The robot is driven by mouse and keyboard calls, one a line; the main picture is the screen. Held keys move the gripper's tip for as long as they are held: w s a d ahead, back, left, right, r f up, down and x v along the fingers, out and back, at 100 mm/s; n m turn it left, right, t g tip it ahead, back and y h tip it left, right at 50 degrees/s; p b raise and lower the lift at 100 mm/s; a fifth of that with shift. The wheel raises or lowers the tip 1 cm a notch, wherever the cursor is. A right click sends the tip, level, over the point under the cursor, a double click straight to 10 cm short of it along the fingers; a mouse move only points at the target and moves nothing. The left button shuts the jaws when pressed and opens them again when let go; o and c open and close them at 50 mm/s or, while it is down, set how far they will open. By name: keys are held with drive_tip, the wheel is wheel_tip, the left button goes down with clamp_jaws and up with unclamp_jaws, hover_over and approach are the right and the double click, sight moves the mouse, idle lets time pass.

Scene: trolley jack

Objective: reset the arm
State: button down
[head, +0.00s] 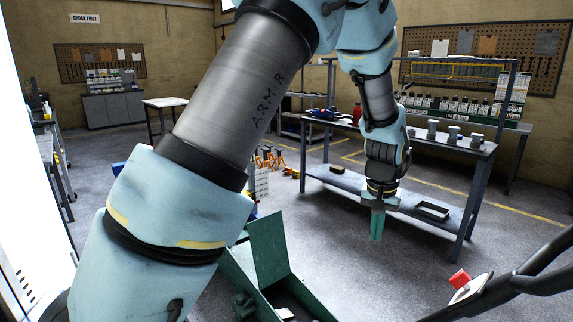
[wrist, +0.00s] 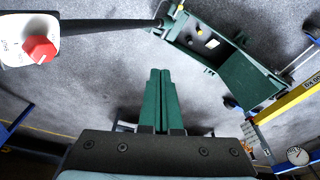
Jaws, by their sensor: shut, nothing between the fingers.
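My gripper (head: 377,226) hangs from my blue and grey arm near the middle right of the head view, pointing down. Its two green fingers are together and empty. In the wrist view the shut fingers (wrist: 161,75) point up the picture over bare grey floor. No object touches them in either view.
A green open metal box (head: 262,258) stands on the floor below my arm; it also shows in the wrist view (wrist: 245,82). A handle with a red knob (head: 460,278) is at lower right. A workbench (head: 330,180) stands behind my gripper. Orange stands (head: 277,158) are further back.

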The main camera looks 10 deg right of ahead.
drive_tip(key=w+a+r+n, duration=0.2)
drive_tip(key=a, duration=1)
drive_tip(key=w+a+r+n, duration=0.1)
drive_tip(key=a+n, duration=0.1)
drive_tip(key=a, duration=1)
drive_tip(key=s+a+n, duration=0.1)
drive_tip(key=s+a, duration=0.2)
drive_tip(key=a, duration=0.4)
drive_tip(key=s+a+n+y, duration=0.1)
drive_tip(key=s+a, duration=0.2)
drive_tip(key=a, duration=0.4)
drive_tip(key=shift+s+r, duration=0.25)
drive_tip(key=shift+r, duration=0.1)
drive_tip(key=shift+d, duration=0.1)
